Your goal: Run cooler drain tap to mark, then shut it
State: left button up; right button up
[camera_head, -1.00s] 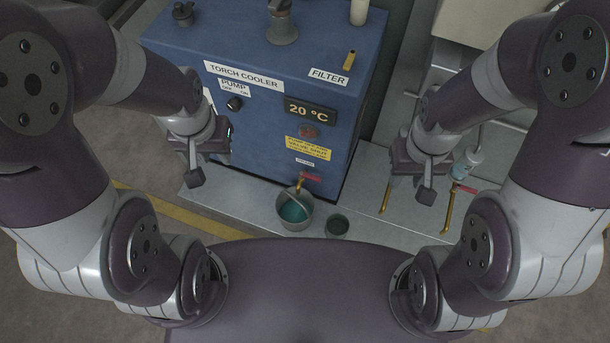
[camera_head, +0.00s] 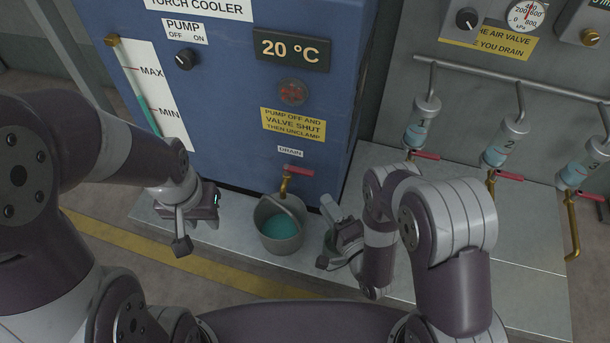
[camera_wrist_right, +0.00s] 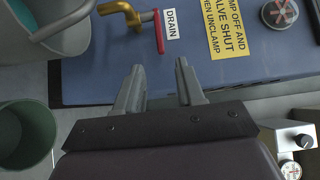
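The drain tap (camera_head: 286,184) is brass with a red lever (camera_head: 299,171) pointing right, low on the blue cooler's front. In the right wrist view the tap (camera_wrist_right: 122,10) and red lever (camera_wrist_right: 159,32) are beyond the fingertips. A grey bucket (camera_head: 264,238) with teal liquid stands under the spout; I cannot make out a stream. The level gauge (camera_head: 158,122) has MAX and MIN marks; its teal column tops out between them, nearer MIN. My right gripper (camera_wrist_right: 158,82) is open and empty, right of the bucket, apart from the lever. My left gripper (camera_head: 193,222) is left of the bucket, its opening unclear.
A dark green cup (camera_wrist_right: 22,135) stands beside the bucket in the right wrist view. The pump knob (camera_head: 184,59) is on the cooler. Several bottles with red-handled taps (camera_head: 422,120) hang at the right. A yellow label (camera_head: 293,125) sits above the tap.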

aim_at(305, 171)
jog(key=b+x, duration=0.5)
jog(key=x, duration=0.7)
jog(key=shift+f, duration=0.15)
jog(key=shift+w+a+b, duration=0.15)
jog(key=shift+w+b, duration=0.15)
jog(key=shift+w, duration=0.05)
grip_shut()
